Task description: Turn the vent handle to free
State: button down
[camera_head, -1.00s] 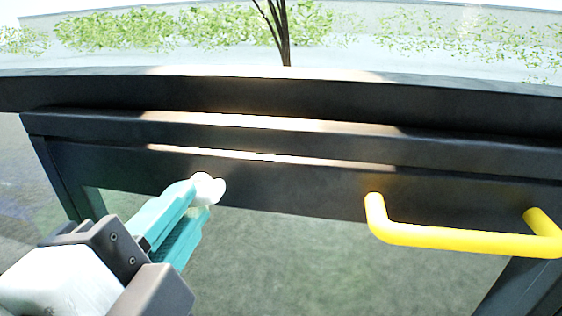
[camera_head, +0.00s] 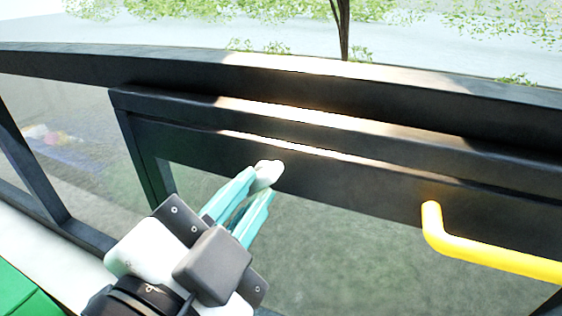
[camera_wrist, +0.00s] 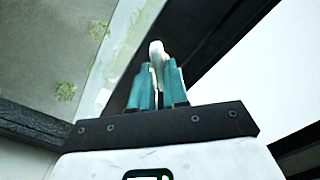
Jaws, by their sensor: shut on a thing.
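The vent handle (camera_head: 266,175) is a small white knob-like piece on the dark upper frame of the window. My gripper (camera_head: 256,192) reaches up to it from the lower left, with its teal fingers closed at the handle. In the wrist view, the white handle (camera_wrist: 156,50) shows between and just beyond the tips of the teal fingers (camera_wrist: 158,70). The fingers hide the lower part of the handle. I cannot tell the handle's exact angle.
A yellow bar handle (camera_head: 490,254) sticks out from the frame to the right. The dark window frame (camera_head: 350,185) runs across behind the gripper. A green surface (camera_head: 25,295) is at the lower left. Trees and a pale wall show outside through the glass.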

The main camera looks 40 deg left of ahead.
jog(key=shift+n, duration=0.3)
jog(key=n+p, duration=0.2)
jog(key=shift+n, duration=0.3)
jog(key=shift+n+p, duration=0.5)
jog(key=shift+n, duration=0.3)
jog(key=shift+f, duration=0.1)
jog(key=shift+n+p, duration=0.65)
jog(key=shift+n, duration=0.05)
jog(key=n+p, duration=0.2)
jog(key=shift+n, duration=0.4)
jog(key=c, duration=1)
grip_release()
